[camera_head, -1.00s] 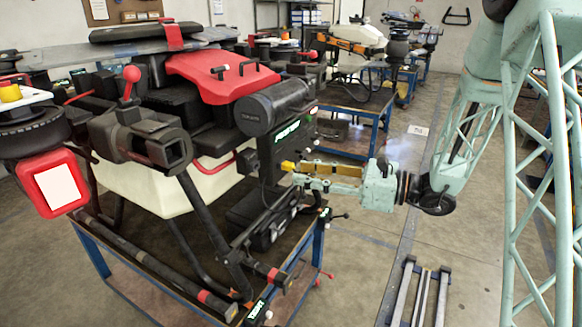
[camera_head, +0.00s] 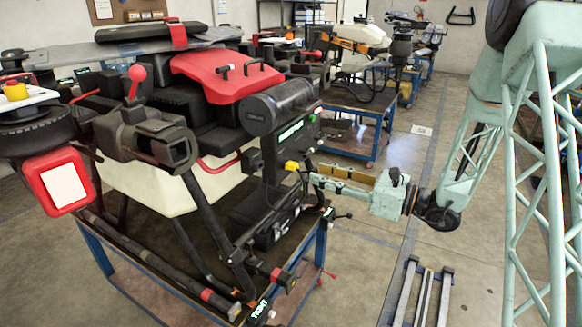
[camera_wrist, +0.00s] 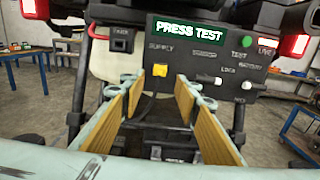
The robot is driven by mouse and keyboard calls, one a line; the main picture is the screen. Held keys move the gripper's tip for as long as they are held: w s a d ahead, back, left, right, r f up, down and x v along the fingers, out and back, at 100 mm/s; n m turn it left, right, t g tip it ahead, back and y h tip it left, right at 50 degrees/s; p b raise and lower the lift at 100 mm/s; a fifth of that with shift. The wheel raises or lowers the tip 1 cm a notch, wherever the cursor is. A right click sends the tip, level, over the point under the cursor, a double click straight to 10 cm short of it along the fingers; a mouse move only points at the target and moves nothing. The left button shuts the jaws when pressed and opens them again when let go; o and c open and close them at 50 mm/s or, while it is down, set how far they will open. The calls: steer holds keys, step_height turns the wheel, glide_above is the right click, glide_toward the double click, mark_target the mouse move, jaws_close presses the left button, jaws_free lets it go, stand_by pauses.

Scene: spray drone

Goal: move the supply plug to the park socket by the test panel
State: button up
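The yellow supply plug (camera_wrist: 160,70) sits under the SUPPLY label on the dark test panel (camera_wrist: 205,62), with a dark cable below it. It also shows as a yellow spot in the head view (camera_head: 291,166). My gripper (camera_wrist: 160,86) is open and empty. In the wrist view its two padded fingers stand left and right of the plug's line, with the plug ahead between the tips, apparently clear of them. In the head view my gripper (camera_head: 317,174) is just right of the plug.
The panel carries a PRESS TEST screen (camera_wrist: 188,37), a green button (camera_wrist: 243,38) and a lit red LIVE lamp (camera_wrist: 266,43). The drone (camera_head: 215,80) stands on a blue-framed bench (camera_head: 105,254). Open floor lies right of the bench.

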mark_target(296, 167)
steer(key=shift+w+a, duration=0.1)
steer(key=shift+a, duration=0.1)
steer(key=shift+x, duration=4.25)
steer(key=shift+c, duration=0.5)
jaws_close()
steer(key=shift+d, duration=0.1)
steer(key=shift+d, duration=0.3)
steer(key=shift+v, duration=2.65)
steer(key=shift+s+r, duration=0.1)
steer(key=shift+s, duration=0.15)
